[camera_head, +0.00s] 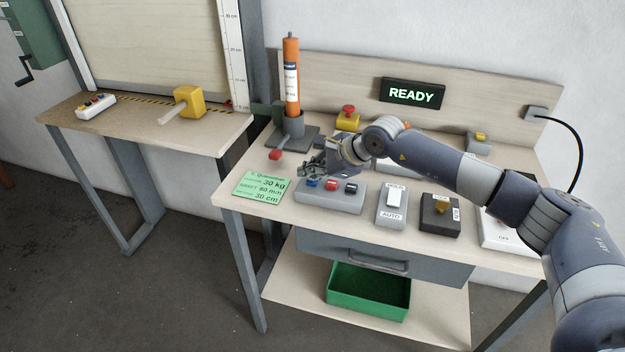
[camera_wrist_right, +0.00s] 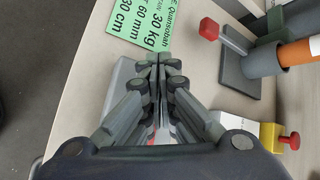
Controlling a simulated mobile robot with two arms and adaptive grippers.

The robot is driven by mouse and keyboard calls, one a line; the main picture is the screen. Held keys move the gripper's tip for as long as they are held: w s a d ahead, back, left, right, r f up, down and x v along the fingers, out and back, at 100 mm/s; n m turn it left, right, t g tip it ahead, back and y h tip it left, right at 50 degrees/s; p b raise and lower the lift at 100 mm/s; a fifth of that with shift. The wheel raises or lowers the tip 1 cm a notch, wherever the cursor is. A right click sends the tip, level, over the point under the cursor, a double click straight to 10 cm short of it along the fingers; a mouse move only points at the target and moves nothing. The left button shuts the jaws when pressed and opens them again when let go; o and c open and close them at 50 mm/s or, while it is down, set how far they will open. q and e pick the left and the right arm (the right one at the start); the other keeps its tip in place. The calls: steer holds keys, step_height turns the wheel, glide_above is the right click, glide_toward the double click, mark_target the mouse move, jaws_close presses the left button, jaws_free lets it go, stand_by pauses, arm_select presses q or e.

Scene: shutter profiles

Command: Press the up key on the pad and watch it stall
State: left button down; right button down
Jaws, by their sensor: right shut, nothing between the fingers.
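A grey key pad (camera_head: 330,204) lies near the front of the right-hand bench. It has a blue key (camera_head: 313,183), a red key (camera_head: 331,184) and a dark key (camera_head: 351,187); I cannot read which is the up key. My right gripper (camera_head: 308,172) is shut and empty, above the pad's left end near the blue key. Contact cannot be told. In the wrist view the shut fingers (camera_wrist_right: 158,66) cover most of the pad (camera_wrist_right: 122,78). A sign (camera_head: 414,93) reads READY in green. My left gripper is not in view.
An orange cylinder (camera_head: 291,80) stands in a grey holder (camera_head: 292,127) with a red-ended lever behind the gripper. A green card (camera_head: 262,187) lies left of the pad.

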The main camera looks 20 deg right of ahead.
mark_target(311, 182)
steer(key=shift+f, duration=0.2)
steer(key=shift+r, duration=0.9)
steer(key=shift+r+p, duration=0.1)
steer(key=shift+p, duration=0.2)
steer(key=shift+r+p, duration=1.1)
steer(key=shift+r, duration=1.35)
